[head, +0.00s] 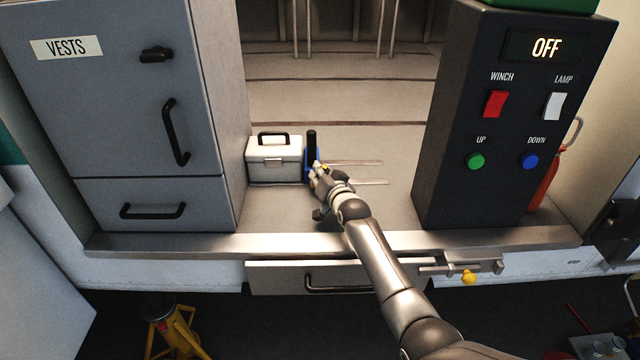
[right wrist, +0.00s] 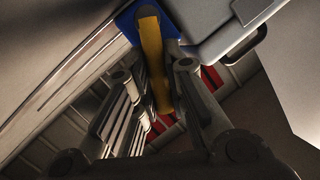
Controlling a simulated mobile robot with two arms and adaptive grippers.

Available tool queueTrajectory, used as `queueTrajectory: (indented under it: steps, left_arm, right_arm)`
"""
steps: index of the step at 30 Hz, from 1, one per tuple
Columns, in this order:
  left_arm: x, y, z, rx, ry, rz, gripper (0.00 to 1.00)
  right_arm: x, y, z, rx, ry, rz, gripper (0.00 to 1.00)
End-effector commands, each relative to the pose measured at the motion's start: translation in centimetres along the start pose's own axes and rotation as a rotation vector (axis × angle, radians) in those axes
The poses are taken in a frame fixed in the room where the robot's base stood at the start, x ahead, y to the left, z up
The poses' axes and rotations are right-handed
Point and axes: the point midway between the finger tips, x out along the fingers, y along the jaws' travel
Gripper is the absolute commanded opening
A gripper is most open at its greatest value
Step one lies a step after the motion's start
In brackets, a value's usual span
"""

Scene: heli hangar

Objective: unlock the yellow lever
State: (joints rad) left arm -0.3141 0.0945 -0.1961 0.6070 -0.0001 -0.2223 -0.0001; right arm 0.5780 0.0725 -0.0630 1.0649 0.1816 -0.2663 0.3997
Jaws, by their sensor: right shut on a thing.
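The yellow lever (right wrist: 152,45) runs down from a blue base (right wrist: 127,22) in the right wrist view, between the fingers of my right gripper (right wrist: 155,74). In the head view the blue base (head: 309,160) stands on the deck beside the white case, with a black upright part (head: 311,141) above it. My right gripper (head: 322,174) reaches in there and is shut on the yellow lever. Its fingers cover most of the lever in the head view. My left gripper is not in view.
The white case (head: 275,163) stands close left of the blue base. A grey VESTS cabinet (head: 130,130) is at left, and a dark control panel (head: 510,130) reading OFF is at right. Below is a drawer (head: 270,278) with a yellow-knobbed latch (head: 469,278) at its right.

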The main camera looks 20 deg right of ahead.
Motion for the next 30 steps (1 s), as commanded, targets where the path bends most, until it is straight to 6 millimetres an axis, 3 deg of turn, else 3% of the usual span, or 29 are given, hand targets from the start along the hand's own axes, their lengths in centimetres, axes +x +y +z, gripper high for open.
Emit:
queueTrajectory:
  steps: [4,12,30]
  left_arm:
    - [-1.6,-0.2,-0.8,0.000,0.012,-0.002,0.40]
    - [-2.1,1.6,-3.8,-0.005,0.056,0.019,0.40]
    - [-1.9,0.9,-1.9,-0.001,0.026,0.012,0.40]
  right_arm:
    - [0.3,-1.2,-0.3,-0.121,-0.030,0.039,0.00]
    - [0.6,-1.9,0.2,-0.311,-0.070,0.104,0.00]
    - [0.8,-2.5,0.5,-0.470,-0.101,0.156,0.00]
